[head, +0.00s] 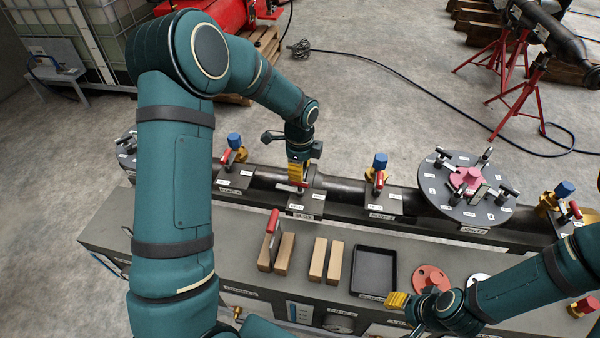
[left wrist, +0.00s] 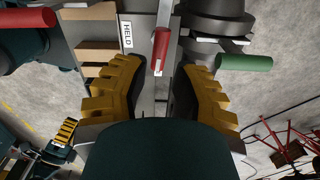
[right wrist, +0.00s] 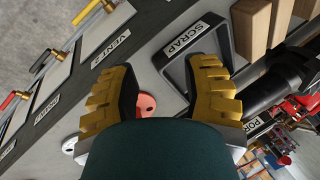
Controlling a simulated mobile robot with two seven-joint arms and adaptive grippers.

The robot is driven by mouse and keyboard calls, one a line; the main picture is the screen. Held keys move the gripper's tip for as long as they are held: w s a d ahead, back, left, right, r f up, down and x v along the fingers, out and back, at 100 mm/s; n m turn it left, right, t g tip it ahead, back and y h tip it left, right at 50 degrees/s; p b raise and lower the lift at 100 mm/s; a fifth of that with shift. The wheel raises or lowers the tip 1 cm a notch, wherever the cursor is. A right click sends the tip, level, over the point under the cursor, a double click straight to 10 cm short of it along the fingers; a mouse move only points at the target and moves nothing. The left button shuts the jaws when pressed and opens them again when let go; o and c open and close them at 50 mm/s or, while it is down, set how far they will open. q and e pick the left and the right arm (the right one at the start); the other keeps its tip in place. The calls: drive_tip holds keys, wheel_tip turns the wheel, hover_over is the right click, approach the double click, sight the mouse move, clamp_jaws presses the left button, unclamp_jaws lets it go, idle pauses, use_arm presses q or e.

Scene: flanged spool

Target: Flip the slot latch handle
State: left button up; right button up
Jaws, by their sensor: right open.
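A red lever handle (left wrist: 160,46) shows in the left wrist view beside a plate marked HELD (left wrist: 127,33); it looks like the slot latch handle. In the head view a red handle (head: 292,185) lies below my left gripper (head: 299,170), on the pipe near a small labelled plate (head: 296,206). My left gripper (left wrist: 160,80) is open, its yellow fingers on either side of the red handle's line. I cannot tell whether they touch it. My right gripper (head: 398,300) is open and empty over the bench; its fingers also show in the right wrist view (right wrist: 168,75).
A green handle (left wrist: 244,62) is close to the left gripper's right finger. On the bench are a red upright handle (head: 272,221), wooden blocks (head: 318,258), a black tray (head: 391,270) and a red disc (head: 432,275). A round plate (head: 435,195) holds a pink part.

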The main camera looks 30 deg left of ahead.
sight(300, 184)
use_arm(q)
wheel_tip(300, 184, down, 7)
drive_tip(key=b, duration=0.4)
drive_tip(key=shift+r+b, duration=0.1)
drive_tip(key=shift+b, duration=0.2)
drive_tip(key=shift+n, duration=0.5)
drive_tip(key=shift+w+r+n, duration=0.1)
drive_tip(key=shift+n, duration=0.6)
use_arm(e)
wheel_tip(300, 184, down, 6)
drive_tip(key=s+r, duration=0.1)
drive_tip(key=s, duration=0.1)
use_arm(q)
drive_tip(key=n, duration=0.3)
drive_tip(key=shift+r+b, duration=0.15)
drive_tip(key=shift+b, duration=0.15)
drive_tip(key=m+p, duration=0.1)
drive_tip(key=m, duration=0.1)
drive_tip(key=shift+m, duration=0.4)
wheel_tip(300, 184, up, 6)
drive_tip(key=p, duration=0.4)
drive_tip(key=shift+r+p, duration=0.35)
drive_tip(key=shift+r, duration=0.15)
use_arm(e)
drive_tip(key=r, duration=0.1)
drive_tip(key=w+r, duration=0.1)
drive_tip(key=r, duration=0.1)
drive_tip(key=w+r, duration=0.1)
drive_tip(key=r, duration=0.1)
